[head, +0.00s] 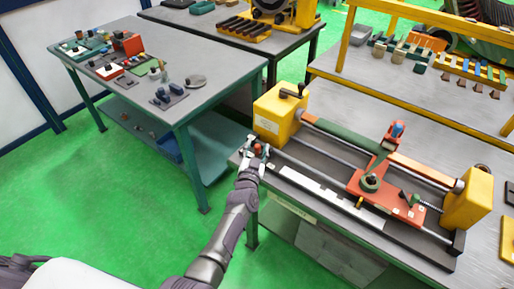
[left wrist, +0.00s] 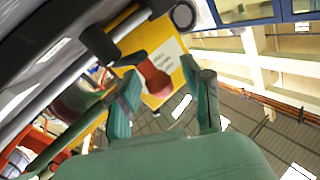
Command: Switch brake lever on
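The winding machine, with yellow end blocks (head: 276,114) and a red carriage (head: 385,198), stands on the right-hand table. The brake lever has a red knob (left wrist: 153,80) in front of a yellow block in the left wrist view. In the head view the red knob (head: 259,149) shows at my left gripper (head: 258,152), low at the machine's left end. My left gripper (left wrist: 163,84) is open, its two green fingers apart with the knob seen between them; I cannot tell whether they touch it. My right gripper is out of view.
A black crank handle (head: 290,91) sits on top of the left yellow block. Rods and a white strip (head: 325,194) run along the machine. A table with small parts (head: 228,62) stands at the left. Green floor (head: 110,200) is clear between.

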